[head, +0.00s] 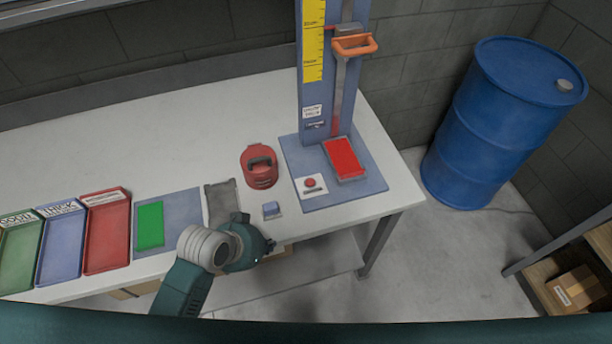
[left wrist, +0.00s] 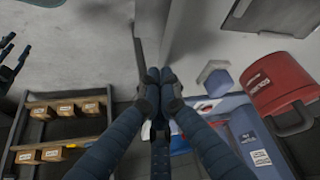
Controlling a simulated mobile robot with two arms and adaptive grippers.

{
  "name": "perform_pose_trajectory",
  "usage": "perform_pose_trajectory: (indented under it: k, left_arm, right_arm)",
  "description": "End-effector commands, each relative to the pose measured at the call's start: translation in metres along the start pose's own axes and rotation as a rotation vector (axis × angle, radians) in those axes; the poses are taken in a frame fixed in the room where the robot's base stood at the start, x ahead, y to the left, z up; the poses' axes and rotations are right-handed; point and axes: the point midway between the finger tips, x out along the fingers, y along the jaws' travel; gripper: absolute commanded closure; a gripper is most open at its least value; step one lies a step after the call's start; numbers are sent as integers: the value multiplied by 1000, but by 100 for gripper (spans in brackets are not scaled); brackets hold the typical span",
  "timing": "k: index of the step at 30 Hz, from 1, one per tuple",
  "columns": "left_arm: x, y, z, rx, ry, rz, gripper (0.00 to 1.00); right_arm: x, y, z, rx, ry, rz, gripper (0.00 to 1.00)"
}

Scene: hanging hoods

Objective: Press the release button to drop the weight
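The release button (head: 311,183) is a small red knob on a white plate at the front left of the tower's blue base (head: 370,184). In the left wrist view the button plate (left wrist: 206,104) is partly hidden behind a finger. The weight seems to be the piece with the orange handle (head: 354,45), high on the blue tower (head: 313,92); a red pad (head: 343,158) lies below. My left gripper (head: 262,245) is at the table's front edge, left of and nearer than the button, apart from it. Its fingertips (left wrist: 160,76) are together and empty. My right gripper (left wrist: 12,52) shows partly, its fingers apart.
A red container with a black handle (head: 260,167) and a small blue-grey block (head: 271,210) stand left of the base. Trays, including a red one (head: 107,235), line the table's left. A blue drum (head: 500,120) and a shelf (head: 555,262) stand right.

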Motion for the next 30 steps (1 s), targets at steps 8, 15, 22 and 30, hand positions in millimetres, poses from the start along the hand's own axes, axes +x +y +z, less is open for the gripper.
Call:
perform_pose_trajectory:
  k: [8,15,22,30]
  left_arm:
    - [20,2,-92,247,128,80,100]
    - [21,-10,-192,521,261,120,100]
    - [13,-26,-244,654,325,115,100]
    - [11,-29,-252,675,337,113,100]
  right_arm:
    - [-4,0,0,0,-1,0,60]
    - [-8,4,2,-1,-3,4,60]
    - [-10,5,2,-2,-4,5,60]
    - [-10,4,2,-1,-4,5,60]
